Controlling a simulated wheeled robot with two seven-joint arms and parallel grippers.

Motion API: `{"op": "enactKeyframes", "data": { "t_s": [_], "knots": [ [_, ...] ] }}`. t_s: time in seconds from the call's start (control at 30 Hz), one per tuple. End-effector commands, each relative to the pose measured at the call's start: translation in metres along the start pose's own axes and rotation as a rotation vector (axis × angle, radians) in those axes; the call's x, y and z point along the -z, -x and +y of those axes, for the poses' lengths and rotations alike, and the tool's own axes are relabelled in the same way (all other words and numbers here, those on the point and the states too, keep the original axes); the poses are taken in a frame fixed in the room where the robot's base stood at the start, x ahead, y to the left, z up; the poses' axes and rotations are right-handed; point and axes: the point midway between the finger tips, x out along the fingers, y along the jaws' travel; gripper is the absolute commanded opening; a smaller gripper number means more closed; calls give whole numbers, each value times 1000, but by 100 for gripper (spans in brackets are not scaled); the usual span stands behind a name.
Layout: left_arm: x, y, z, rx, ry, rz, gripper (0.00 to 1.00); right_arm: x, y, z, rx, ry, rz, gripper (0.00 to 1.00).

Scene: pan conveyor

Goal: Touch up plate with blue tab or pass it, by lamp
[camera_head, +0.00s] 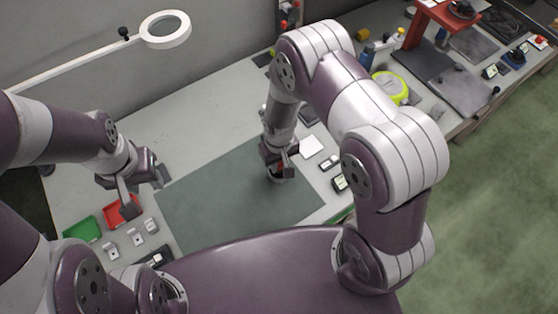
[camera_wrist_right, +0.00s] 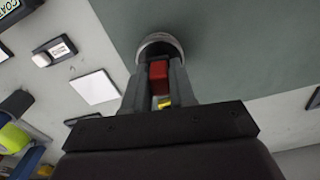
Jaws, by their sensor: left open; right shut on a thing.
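My right gripper (camera_head: 278,165) is shut on a red-handled tool with a round grey end. In the right wrist view the red part (camera_wrist_right: 159,76) sits between the fingers, and the round end (camera_wrist_right: 160,46) is just beyond them over the green mat. I cannot tell whether it touches the mat. My left gripper (camera_head: 143,190) is open and empty, near the red tray (camera_head: 118,213). Several small light plates (camera_head: 135,240) lie on the table at the lower left; I cannot make out a blue tab. A white ring lamp (camera_head: 152,38) hangs on an arm at upper left.
The green mat (camera_head: 215,200) is otherwise bare. A green tray (camera_head: 82,230) stands beside the red one. A white square (camera_head: 310,147) and small dark devices (camera_head: 331,162) lie right of the mat. A yellow-green round object (camera_head: 391,88) and a red stand (camera_head: 432,18) are further right.

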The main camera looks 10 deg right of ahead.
Motion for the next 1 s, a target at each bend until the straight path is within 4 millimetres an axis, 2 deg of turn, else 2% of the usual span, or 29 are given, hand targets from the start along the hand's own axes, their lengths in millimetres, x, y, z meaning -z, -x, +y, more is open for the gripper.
{"op": "enactKeyframes", "data": {
  "t_s": [1.0],
  "knots": [
    [-1, -7, 0, 0, 0, 0, 43, 0, -10, 0, 0, 0, 0, 1]
  ]
}}
